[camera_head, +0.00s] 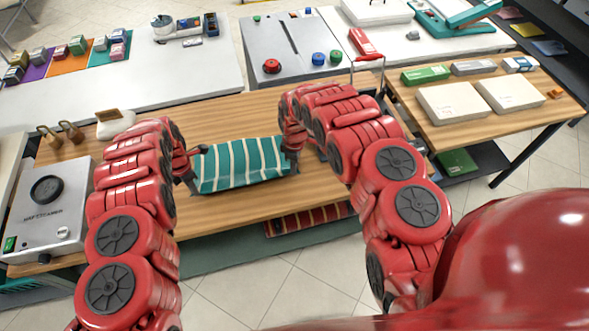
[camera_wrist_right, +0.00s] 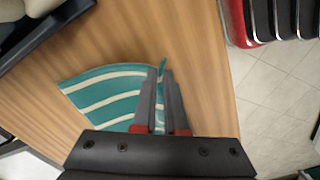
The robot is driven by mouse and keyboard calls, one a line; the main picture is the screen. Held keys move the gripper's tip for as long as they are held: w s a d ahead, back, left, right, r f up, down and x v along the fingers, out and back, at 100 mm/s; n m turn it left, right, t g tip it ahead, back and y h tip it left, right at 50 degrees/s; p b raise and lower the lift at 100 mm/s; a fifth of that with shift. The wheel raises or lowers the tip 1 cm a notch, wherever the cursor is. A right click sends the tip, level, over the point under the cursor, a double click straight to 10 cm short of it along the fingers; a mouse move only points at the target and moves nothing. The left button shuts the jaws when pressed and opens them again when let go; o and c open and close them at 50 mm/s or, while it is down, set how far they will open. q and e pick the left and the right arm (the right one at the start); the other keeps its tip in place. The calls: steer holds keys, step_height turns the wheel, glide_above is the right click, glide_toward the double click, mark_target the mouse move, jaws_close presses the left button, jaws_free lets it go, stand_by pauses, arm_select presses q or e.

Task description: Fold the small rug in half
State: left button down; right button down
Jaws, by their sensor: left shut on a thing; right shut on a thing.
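The small rug (camera_head: 243,164) is teal with cream stripes and lies on the wooden table between my two grippers. My left gripper (camera_head: 192,180) is shut on the rug's left side. My right gripper (camera_head: 292,166) is shut on its right side. In the right wrist view the rug (camera_wrist_right: 105,93) runs into the right gripper (camera_wrist_right: 162,80), whose fingers are close together on its edge. A part of the rug stands up beside the fingertips. The rug's corners at the grippers are partly hidden by the fingers.
The wooden table (camera_head: 225,118) is clear behind the rug. A white steamer box (camera_head: 45,212) stands at the left, with wooden-handled tools (camera_head: 70,131) behind it. A red striped cloth (camera_head: 310,217) lies on a lower shelf in front. A side table with boxes (camera_head: 455,103) stands at the right.

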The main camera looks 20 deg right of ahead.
arm_select(q)
steer(key=c, duration=0.9)
jaws_free()
steer(key=shift+w+f, duration=0.1)
arm_select(e)
steer(key=shift+w+f, duration=0.1)
arm_select(q)
steer(key=shift+o, duration=0.7)
steer(key=o, duration=0.5)
steer(key=shift+o, duration=1.3)
steer(key=shift+r+p, duration=1.85)
steer(key=shift+r, duration=0.95)
arm_select(e)
steer(key=shift+r, duration=1.9)
